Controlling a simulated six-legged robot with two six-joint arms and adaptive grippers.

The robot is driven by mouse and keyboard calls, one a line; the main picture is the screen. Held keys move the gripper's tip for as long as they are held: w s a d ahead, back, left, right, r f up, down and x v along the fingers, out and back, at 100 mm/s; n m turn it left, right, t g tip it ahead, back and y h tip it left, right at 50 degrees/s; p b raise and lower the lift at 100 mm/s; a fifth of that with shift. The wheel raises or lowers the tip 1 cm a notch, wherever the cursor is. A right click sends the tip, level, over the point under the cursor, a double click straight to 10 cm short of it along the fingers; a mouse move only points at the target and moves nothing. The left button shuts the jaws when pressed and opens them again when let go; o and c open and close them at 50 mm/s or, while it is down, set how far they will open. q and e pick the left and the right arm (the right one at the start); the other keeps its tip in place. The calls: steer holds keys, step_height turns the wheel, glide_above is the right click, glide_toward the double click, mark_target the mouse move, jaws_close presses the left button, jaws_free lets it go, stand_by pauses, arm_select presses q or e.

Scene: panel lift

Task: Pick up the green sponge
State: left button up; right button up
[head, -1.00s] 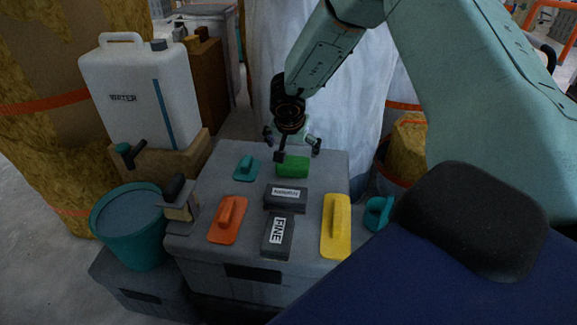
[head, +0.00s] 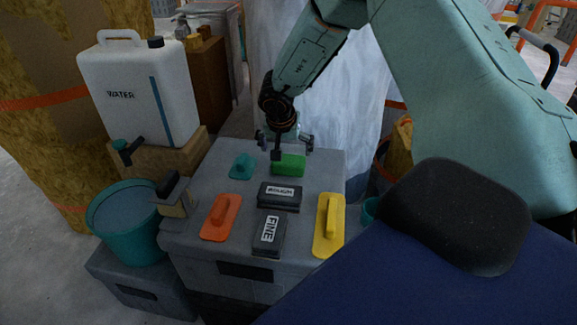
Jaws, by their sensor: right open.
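The green sponge (head: 289,164) is a small bright green block near the back of the grey box top (head: 205,165). My right gripper (head: 284,147) is open, with its fingers spread just above and behind the sponge. One dark fingertip overlaps the sponge's left end in the picture; I cannot tell whether it touches. Nothing is held. My left gripper is not in view.
On the box lie a teal float (head: 242,167), an orange float (head: 221,217), a yellow float (head: 329,225), a block marked ROUGH (head: 279,196) and a block marked FINE (head: 269,235). A teal bucket (head: 127,235) and a white water container (head: 140,95) stand left.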

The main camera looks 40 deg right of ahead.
mark_target(289, 159)
steer(key=shift+b+x, duration=0.3)
steer(key=shift+x, duration=0.75)
steer(key=shift+b+x, duration=0.8)
steer(key=shift+x, duration=0.1)
steer(key=shift+b+x, duration=0.7)
steer(key=shift+x, duration=0.45)
steer(key=shift+d+f, duration=0.15)
steer(key=shift+f, duration=0.25)
steer(key=shift+r, duration=0.1)
steer(key=shift+r, duration=0.1)
steer(key=c, duration=0.7)
step_height(289, 159, up, 28)
steer(key=p, duration=1.2)
steer(key=shift+p, duration=0.35)
